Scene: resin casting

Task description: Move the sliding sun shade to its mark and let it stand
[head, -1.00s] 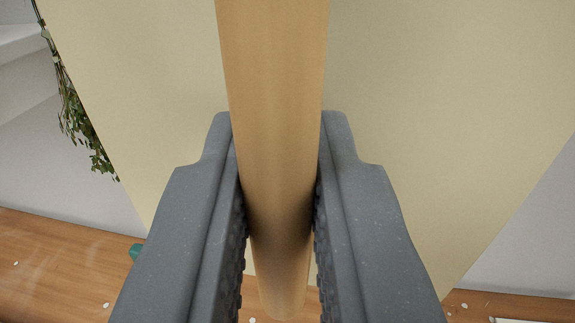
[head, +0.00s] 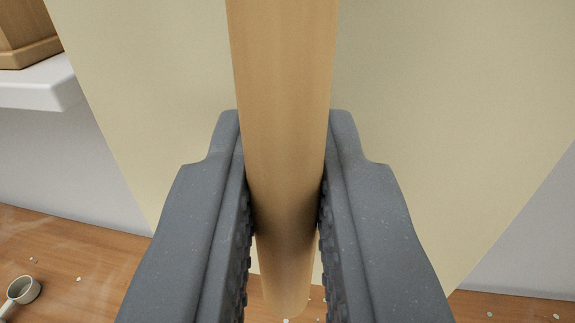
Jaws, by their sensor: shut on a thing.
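The sun shade (head: 430,120) is a large flat cream panel that fills most of the head view behind my gripper. A round, light wooden bar (head: 283,90) runs upright in front of it, its lower end showing between the fingers. My gripper (head: 284,190) is shut on this bar, one dark grey finger on each side. I cannot see the mark. How the bar joins the panel is hidden.
A wooden tabletop (head: 90,255) with small pale specks lies below. A small cup with a handle (head: 24,289) stands at the lower left. A white shelf (head: 40,93) at the upper left bears a wooden object (head: 25,30). A pale wall is behind.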

